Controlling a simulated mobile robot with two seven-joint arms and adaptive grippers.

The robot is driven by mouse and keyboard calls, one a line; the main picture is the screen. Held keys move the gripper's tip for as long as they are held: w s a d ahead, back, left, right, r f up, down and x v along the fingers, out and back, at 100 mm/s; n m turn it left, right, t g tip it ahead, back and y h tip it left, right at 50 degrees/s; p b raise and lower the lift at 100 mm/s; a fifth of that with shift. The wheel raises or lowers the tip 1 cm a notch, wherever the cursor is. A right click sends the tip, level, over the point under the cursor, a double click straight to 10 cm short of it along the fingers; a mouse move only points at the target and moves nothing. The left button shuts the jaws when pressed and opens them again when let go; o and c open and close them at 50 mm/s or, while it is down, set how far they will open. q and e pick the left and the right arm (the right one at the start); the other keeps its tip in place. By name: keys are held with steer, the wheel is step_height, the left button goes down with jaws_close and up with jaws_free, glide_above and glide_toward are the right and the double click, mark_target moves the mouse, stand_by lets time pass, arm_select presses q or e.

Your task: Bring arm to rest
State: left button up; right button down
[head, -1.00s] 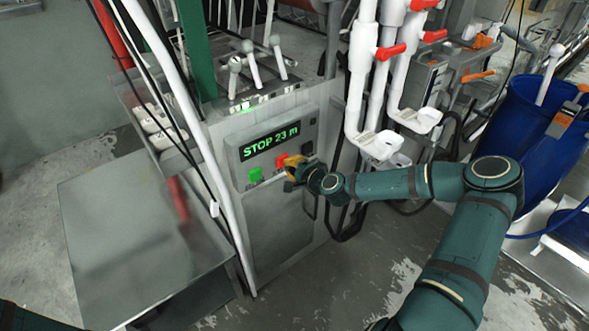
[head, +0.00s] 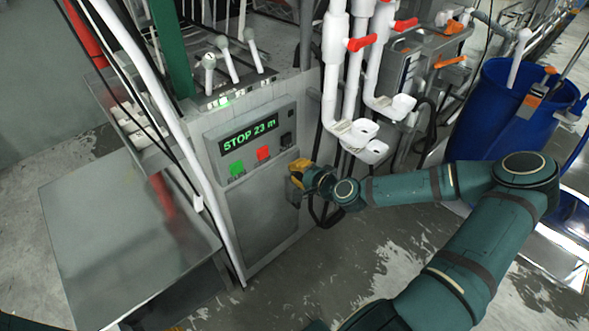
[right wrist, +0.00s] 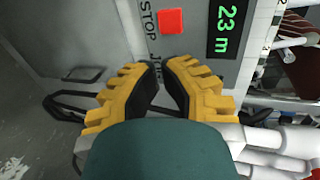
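My right gripper (head: 297,178), with yellow fingers, is in front of the lower right part of the grey control panel (head: 207,140). In the right wrist view its fingertips (right wrist: 161,66) are brought together with nothing seen between them. They are beside the red stop button (right wrist: 170,21) and apart from it. The red button also shows in the head view (head: 263,153), left of the gripper and uncovered. The display (head: 249,135) reads "STOP 23 m".
A green button (head: 237,168) is left of the red one. A metal table (head: 125,235) stands at the left. White pipes with red valve handles (head: 362,43) rise right of the panel. A blue barrel (head: 512,110) stands at the right. Wet floor (head: 400,255) lies open in front.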

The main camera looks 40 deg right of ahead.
stand_by(0.7)
steer(key=s+a+f+n+g+y, duration=0.25)
steer(key=a+f, duration=0.25)
steer(key=a, duration=0.5)
steer(key=s+a+f+n+g+y, duration=0.1)
steer(key=a+f+n+g+y, duration=0.25)
steer(key=a, duration=0.75)
steer(key=s+a+f+n+g+h, duration=0.1)
steer(key=s+a+f+n+g, duration=0.2)
steer(key=s, duration=0.3)
steer(key=s+a+f+n+g+h, duration=0.2)
steer(key=s+a+f+n+g, duration=0.1)
steer(key=s+n, duration=0.3)
steer(key=shift+s+a+g, duration=0.25)
steer(key=shift+a+g, duration=0.25)
steer(key=shift+a, duration=0.3)
